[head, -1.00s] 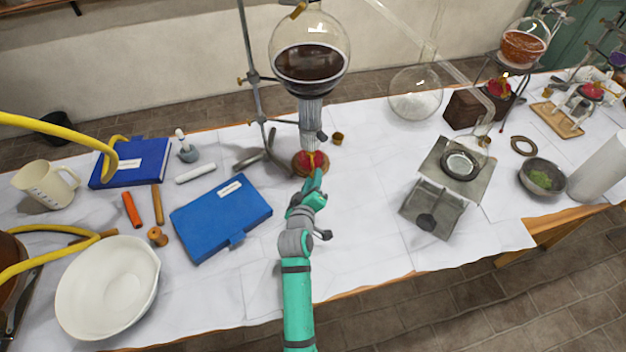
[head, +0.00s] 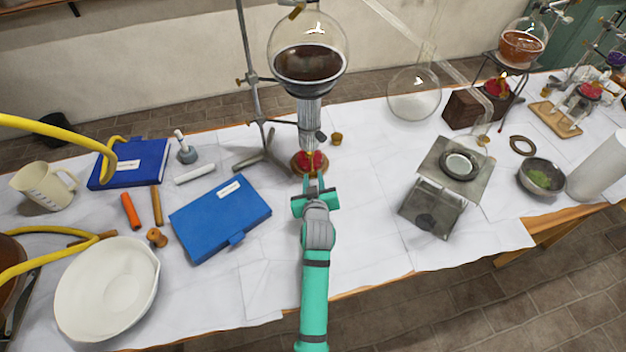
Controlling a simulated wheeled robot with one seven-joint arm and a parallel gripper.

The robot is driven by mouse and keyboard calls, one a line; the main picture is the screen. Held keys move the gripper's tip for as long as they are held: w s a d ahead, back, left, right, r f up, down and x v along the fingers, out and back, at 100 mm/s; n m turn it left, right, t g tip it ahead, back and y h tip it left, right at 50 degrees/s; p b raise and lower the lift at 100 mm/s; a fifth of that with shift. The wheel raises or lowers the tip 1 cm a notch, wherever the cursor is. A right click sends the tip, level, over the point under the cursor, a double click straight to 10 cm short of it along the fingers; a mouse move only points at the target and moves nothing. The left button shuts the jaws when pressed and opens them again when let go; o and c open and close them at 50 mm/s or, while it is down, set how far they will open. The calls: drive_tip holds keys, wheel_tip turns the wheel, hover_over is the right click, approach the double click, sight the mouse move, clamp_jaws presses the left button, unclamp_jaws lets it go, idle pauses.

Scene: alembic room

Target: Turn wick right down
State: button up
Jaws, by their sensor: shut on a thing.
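A small lamp (head: 308,163) with a red body on a round brown base stands under a round-bottomed flask (head: 309,62) of dark liquid. My green gripper (head: 313,183) reaches it from the front, its fingertips at the near side of the lamp. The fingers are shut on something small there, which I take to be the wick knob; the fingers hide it. I cannot make out a flame on this lamp.
A metal stand (head: 251,80) rises behind the lamp. A blue book (head: 220,217) lies to the left, and a stand with a dish (head: 437,186) stands to the right. The white cloth between the lamp and that stand is mostly clear.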

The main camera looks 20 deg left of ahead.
drive_tip(key=shift+d+m+y, duration=0.1)
drive_tip(key=shift+m+y, duration=0.3)
drive_tip(key=shift+m, duration=0.3)
drive_tip(key=o, duration=1.1)
drive_tip(key=shift+c, duration=0.2)
drive_tip(key=v, duration=1.1)
drive_tip(key=shift+w, duration=0.2)
drive_tip(key=shift+d, duration=0.1)
